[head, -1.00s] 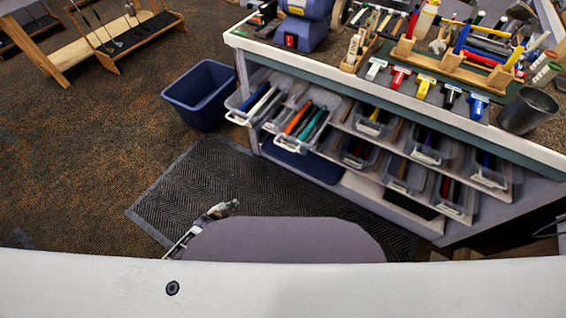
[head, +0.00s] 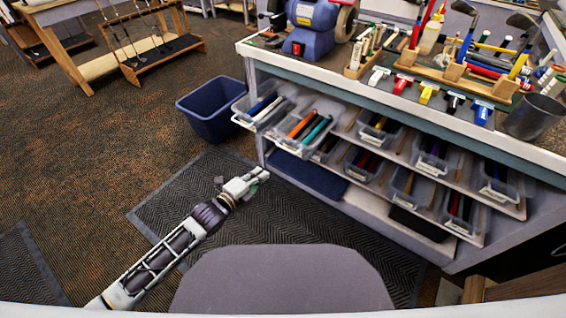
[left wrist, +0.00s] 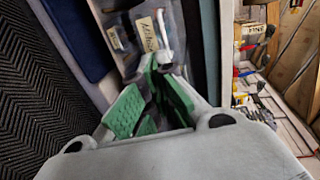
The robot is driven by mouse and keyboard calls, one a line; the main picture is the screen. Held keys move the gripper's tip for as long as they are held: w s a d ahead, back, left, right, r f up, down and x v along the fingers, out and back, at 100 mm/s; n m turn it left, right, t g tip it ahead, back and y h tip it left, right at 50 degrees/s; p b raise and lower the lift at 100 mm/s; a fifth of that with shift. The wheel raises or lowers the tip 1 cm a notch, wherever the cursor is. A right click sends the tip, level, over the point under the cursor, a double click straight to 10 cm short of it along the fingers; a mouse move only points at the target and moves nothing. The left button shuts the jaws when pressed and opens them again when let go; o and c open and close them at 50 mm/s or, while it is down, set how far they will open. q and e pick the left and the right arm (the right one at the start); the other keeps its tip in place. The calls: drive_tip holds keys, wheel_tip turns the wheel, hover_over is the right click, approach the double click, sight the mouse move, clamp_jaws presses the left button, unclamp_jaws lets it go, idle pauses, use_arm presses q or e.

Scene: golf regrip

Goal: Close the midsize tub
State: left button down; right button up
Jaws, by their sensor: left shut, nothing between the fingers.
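Two clear tubs stick out from the left end of the bench's upper shelf. One tub (head: 262,112) holds blue and pale grips; the tub beside it (head: 300,138) holds orange and teal grips. Their labels are too small to read in the head view. In the left wrist view a tub with a handwritten label (left wrist: 145,34), hard to read, shows just beyond my fingers, beside a white handle (left wrist: 163,30). My left gripper (head: 262,174) is shut and empty, over the mat in front of the shelf and apart from the tubs. My right gripper is out of view.
The workbench (head: 400,110) carries tools, a blue grinder (head: 312,25) and a grey cup (head: 533,115). Several other tubs sit on the shelves to the right. A blue bin (head: 210,105) stands left of the bench. The black mat (head: 185,195) is clear around my arm.

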use_arm(q)
drive_tip(key=shift+s+d+r, duration=0.2)
drive_tip(key=shift+d+r, duration=0.05)
drive_tip(key=shift+r, duration=0.2)
drive_tip(key=shift+w+d+f, duration=0.1)
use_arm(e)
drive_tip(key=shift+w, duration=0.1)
use_arm(q)
drive_tip(key=b+x, duration=0.2)
drive_tip(key=x, duration=1.1)
drive_tip(key=shift+w+d, duration=0.25)
drive_tip(key=shift+d, duration=0.05)
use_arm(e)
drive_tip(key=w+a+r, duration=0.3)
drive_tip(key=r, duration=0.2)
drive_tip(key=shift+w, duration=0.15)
use_arm(q)
drive_tip(key=shift+w+d, duration=0.1)
drive_tip(key=shift+w, duration=0.05)
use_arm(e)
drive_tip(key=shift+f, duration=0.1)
